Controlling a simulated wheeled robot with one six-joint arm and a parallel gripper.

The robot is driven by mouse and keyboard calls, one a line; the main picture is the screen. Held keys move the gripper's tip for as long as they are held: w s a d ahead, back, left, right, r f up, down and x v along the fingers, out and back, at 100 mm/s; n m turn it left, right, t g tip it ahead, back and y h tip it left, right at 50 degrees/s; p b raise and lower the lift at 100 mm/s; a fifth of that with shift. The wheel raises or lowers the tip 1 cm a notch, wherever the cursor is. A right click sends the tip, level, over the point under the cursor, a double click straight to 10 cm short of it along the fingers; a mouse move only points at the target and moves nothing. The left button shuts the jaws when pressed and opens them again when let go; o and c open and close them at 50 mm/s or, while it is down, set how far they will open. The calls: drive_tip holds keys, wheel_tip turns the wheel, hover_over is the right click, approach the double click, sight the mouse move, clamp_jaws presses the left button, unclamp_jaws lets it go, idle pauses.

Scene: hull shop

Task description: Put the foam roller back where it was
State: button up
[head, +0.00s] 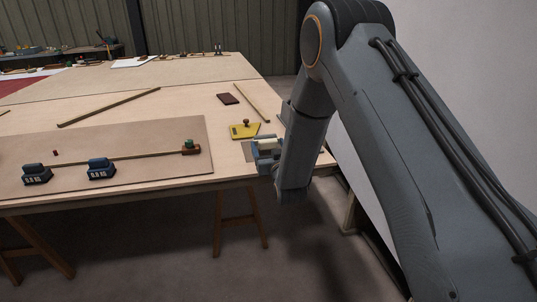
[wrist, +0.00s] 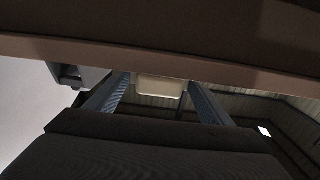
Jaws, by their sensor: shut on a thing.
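The foam roller (head: 268,144) is a small cream-white cylinder at the right end of the near table. My gripper (head: 266,156) has blue fingers and is shut on it, close to the table's right edge. In the wrist view, a pale piece (wrist: 160,87), which looks like the roller, sits between my two finger sides (wrist: 158,98). Much of the roller's right side is hidden by my wrist. I cannot tell whether it touches the table.
A yellow plate (head: 240,132) with a wooden knob lies just behind the roller. A dark brown block (head: 228,99) and thin sticks lie farther back. A brown board (head: 130,140) at left carries two blue weights (head: 101,168) and a wooden strip. Table (head: 195,95) has bare areas.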

drive_tip(key=shift+f, duration=1.45)
drive_tip(key=shift+f, duration=0.1)
drive_tip(key=shift+f, duration=0.15)
drive_tip(key=o, duration=1)
